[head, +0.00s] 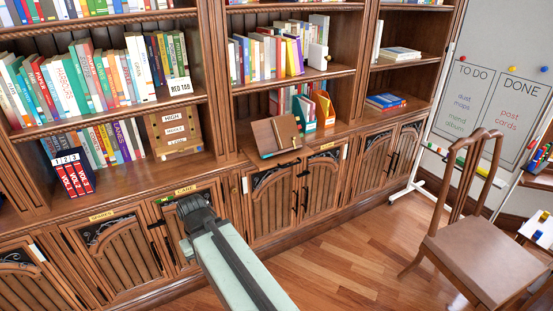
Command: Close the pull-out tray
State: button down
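My gripper (194,205) is the dark end of my pale green arm, in front of the lower cabinets, just below a yellow label that seems to read "CARD" (186,189). Its fingers are too dark and small to show whether it is open or shut. I cannot clearly make out a pull-out tray. A brown wooden stand with a slanted panel (275,135) sits at the front edge of the ledge, up and right of my gripper and apart from it. My arm hides part of the cabinet front.
Bookshelves rise above the ledge (150,180). Red volumes (73,176) and a small wooden box (174,133) stand on it. Lower cabinet doors (275,203) have dark handles. A wooden chair (480,250) and a whiteboard (500,60) stand at the right. Wood floor (350,260) between is clear.

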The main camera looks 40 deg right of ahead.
aim_at(264, 139)
jog(key=u, duration=0.15)
jog(key=i, duration=1.15)
jog(key=z, duration=0.25)
